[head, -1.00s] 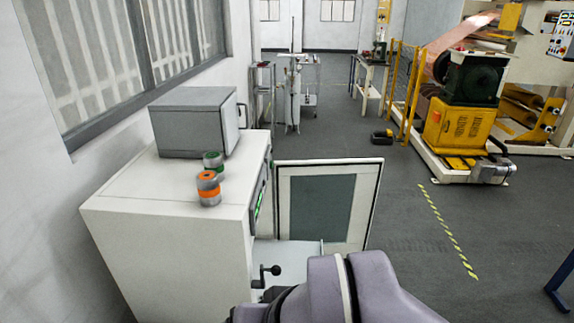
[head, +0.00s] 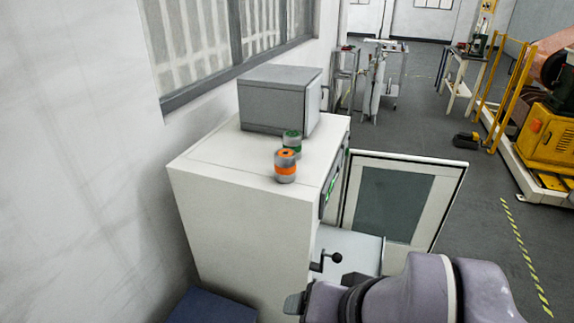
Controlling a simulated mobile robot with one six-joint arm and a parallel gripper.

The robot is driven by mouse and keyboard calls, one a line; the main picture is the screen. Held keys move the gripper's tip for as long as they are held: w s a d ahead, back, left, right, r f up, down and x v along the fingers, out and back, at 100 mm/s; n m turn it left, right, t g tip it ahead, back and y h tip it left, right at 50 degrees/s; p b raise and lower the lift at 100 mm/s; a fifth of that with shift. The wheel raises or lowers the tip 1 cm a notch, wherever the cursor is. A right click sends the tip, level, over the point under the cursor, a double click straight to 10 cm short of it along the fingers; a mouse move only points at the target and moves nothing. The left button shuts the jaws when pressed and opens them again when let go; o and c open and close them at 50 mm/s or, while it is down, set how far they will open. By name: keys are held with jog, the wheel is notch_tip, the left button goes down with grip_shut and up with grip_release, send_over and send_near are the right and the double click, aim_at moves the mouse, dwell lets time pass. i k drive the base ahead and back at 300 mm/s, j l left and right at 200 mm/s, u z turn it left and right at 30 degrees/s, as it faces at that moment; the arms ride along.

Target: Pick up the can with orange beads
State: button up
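The can with orange beads (head: 285,169) stands upright on the white top of a cabinet (head: 232,153), near its front right edge. It is grey with an orange band and an orange top. A similar can with green (head: 292,140) stands just behind it, partly covered by it. My arm shows at the bottom right, below the cabinet top and apart from the cans.
A grey box (head: 275,100) stands on the cabinet behind the cans. An open glazed door (head: 392,204) juts out to the right of the cabinet. A dark blue surface (head: 210,308) is at the bottom. The white wall is close on the left.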

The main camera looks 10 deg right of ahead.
aim_at(285, 163)
jog(key=i+u, duration=0.4)
jog(key=i+l+u, duration=0.2)
jog(key=u, duration=0.2)
jog(key=i+l+u, duration=0.25)
jog(key=u, duration=0.2)
